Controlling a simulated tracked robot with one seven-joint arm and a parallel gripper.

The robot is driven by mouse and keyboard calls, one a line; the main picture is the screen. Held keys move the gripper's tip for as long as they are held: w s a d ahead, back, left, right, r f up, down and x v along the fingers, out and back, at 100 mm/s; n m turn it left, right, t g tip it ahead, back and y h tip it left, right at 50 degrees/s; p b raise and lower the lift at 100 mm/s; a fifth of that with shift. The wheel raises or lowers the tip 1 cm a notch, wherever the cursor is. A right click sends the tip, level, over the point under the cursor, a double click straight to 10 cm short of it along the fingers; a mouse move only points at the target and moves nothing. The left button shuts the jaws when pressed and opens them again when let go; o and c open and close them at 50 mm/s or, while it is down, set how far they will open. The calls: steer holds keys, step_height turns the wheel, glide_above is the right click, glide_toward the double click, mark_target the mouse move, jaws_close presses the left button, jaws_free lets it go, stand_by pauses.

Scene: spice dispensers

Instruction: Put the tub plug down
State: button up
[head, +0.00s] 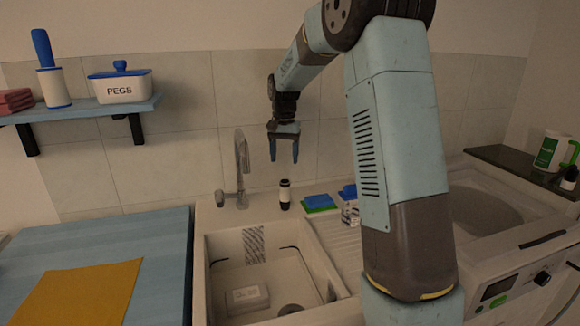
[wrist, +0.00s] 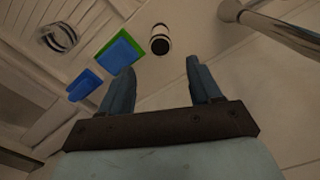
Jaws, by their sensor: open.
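My gripper (head: 284,160) hangs with its fingers pointing down, open and empty, above the ledge behind the sink. A small dark cylinder with a white band (head: 284,194) stands upright on that ledge, below the fingertips and apart from them. In the wrist view my gripper (wrist: 160,68) has its two fingers spread, and the banded cylinder (wrist: 160,40) shows beyond the gap between them. I cannot tell for sure whether this cylinder is the tub plug. A dark round piece (head: 290,309) lies at the sink's bottom front, partly cut off; it may be the drain.
The sink (head: 222,283) holds a whitish box (head: 248,297). A tap (head: 240,165) rises left of my gripper. A blue and green sponge (head: 320,202) and a clear striped container (head: 350,213) stand right. A yellow cloth (head: 80,293) lies on the blue counter (head: 165,235).

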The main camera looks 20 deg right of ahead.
steer(key=s+r+n+t, duration=0.1)
steer(key=s+r, duration=0.3)
steer(key=s, duration=0.5)
steer(key=s+r+n+t, duration=0.2)
steer(key=s+r, duration=0.2)
steer(key=s, duration=0.5)
steer(key=s+r+n+t, duration=0.1)
steer(key=s+r, duration=0.3)
steer(key=s, duration=0.6)
steer(key=s+f+n+t, duration=0.1)
steer(key=s+f, duration=0.2)
steer(key=s, duration=0.7)
steer(key=shift+s+d+f+t, duration=0.15)
steer(key=shift+s+t, duration=0.15)
steer(key=shift+s, duration=0.1)
